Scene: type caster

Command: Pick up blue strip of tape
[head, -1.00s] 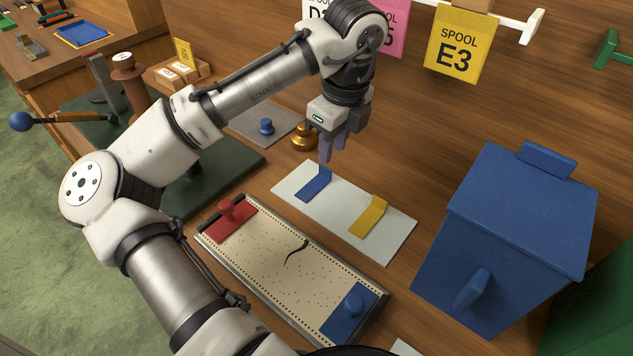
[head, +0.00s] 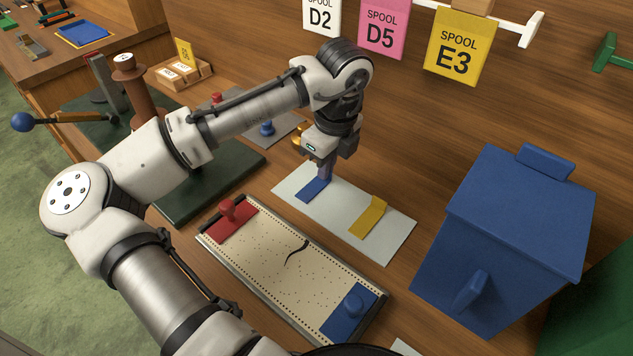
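The blue strip of tape (head: 312,190) lies on the left part of a pale grey sheet (head: 345,218) on the wooden bench. Its upper end is bent up and partly hidden by my gripper. My gripper (head: 324,176) points down at the strip's upper end, with its fingertips at or very near it. I cannot tell whether the fingers are closed on the strip. A yellow strip of tape (head: 369,217) lies on the same sheet, to the right.
A perforated board (head: 275,262) with a red block (head: 231,222) and a blue block (head: 350,312) lies in front of the sheet. A large blue box (head: 505,240) stands at right.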

